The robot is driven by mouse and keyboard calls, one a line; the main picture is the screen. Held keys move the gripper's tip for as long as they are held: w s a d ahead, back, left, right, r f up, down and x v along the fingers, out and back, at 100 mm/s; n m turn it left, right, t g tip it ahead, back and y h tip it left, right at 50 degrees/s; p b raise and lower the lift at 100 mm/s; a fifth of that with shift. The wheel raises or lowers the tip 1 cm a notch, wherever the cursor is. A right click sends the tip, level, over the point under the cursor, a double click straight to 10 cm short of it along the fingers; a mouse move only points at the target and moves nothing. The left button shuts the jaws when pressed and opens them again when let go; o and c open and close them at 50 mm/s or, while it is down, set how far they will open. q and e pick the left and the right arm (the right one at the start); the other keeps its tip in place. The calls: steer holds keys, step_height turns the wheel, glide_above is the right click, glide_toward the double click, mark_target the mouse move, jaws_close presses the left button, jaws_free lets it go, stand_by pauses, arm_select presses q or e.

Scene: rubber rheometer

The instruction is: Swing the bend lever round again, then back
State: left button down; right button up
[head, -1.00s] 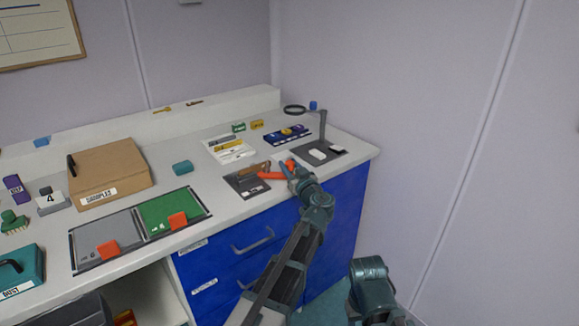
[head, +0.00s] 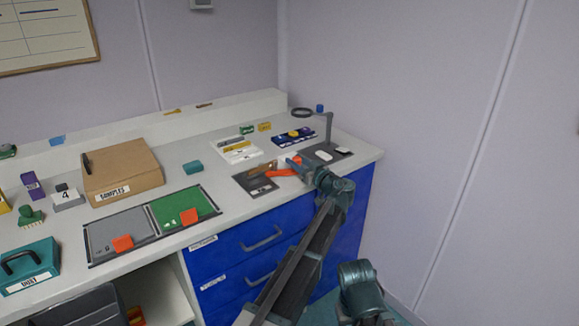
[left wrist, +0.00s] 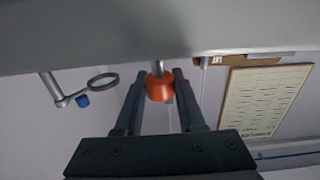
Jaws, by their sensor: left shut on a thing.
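The bend lever (head: 281,172) is an orange-red arm on a dark plate (head: 241,181) near the right end of the bench. It points to the right, away from a brown piece on the plate. My left gripper (head: 292,162) is at the lever's right end, shut on its knob. In the left wrist view the orange knob (left wrist: 159,89), on a metal pin, sits between the two fingers. The gripper partly hides the lever's end in the head view.
A magnifier stand (head: 328,130) with a dark base stands close behind the gripper. A wall rises past the bench's right edge.

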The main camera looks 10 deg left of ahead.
arm_select(q)
steer(key=shift+w+a+n+g+y, duration=0.35)
steer(key=shift+w+n+g+y, duration=0.35)
steer(key=shift+g, duration=0.25)
steer(key=shift+w+a+n+g+y, duration=0.35)
steer(key=shift+w+n+g+y, duration=0.25)
steer(key=shift+w+n+g, duration=0.3)
steer(key=shift+s+a+g, duration=0.1)
steer(key=shift+g, duration=0.15)
steer(key=c, duration=0.5)
jaws_free()
